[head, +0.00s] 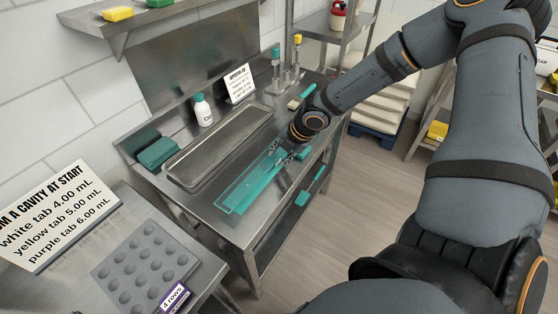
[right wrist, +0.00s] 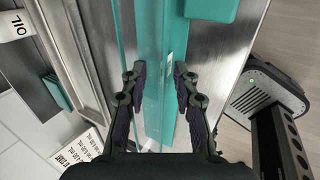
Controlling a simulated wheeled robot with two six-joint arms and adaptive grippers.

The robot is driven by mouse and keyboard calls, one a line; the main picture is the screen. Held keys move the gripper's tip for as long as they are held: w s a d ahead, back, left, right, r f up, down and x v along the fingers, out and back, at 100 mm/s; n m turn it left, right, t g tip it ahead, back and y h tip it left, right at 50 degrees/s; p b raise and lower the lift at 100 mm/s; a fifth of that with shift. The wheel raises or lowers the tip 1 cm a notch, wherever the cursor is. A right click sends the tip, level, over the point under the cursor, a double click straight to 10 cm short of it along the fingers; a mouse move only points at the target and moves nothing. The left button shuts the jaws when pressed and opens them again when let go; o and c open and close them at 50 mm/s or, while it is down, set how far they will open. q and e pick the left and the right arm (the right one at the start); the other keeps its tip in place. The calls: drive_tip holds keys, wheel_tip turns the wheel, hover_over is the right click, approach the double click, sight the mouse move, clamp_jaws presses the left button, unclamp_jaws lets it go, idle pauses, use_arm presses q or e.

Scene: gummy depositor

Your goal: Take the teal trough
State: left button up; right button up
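The teal trough (head: 245,190) is long and narrow and lies on the steel bench, running from the front left toward the back right. My right gripper (head: 280,154) is low over its far half in the head view. In the right wrist view, the two fingers (right wrist: 158,75) are apart, one on each side of a teal strip of the trough (right wrist: 154,105). I see no firm closing on it; whether the fingers touch it is unclear. The gripper and wrist hide part of the trough's far end. My left gripper is not in view.
A steel tray (head: 180,172) lies behind the trough, with a white bottle (head: 203,111) and a folded teal cloth (head: 157,152) near the wall. A grey cavity mould (head: 133,262) lies at the front left.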

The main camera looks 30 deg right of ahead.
drive_tip(key=shift+c, duration=0.2)
clamp_jaws()
drive_tip(key=shift+r, duration=0.1)
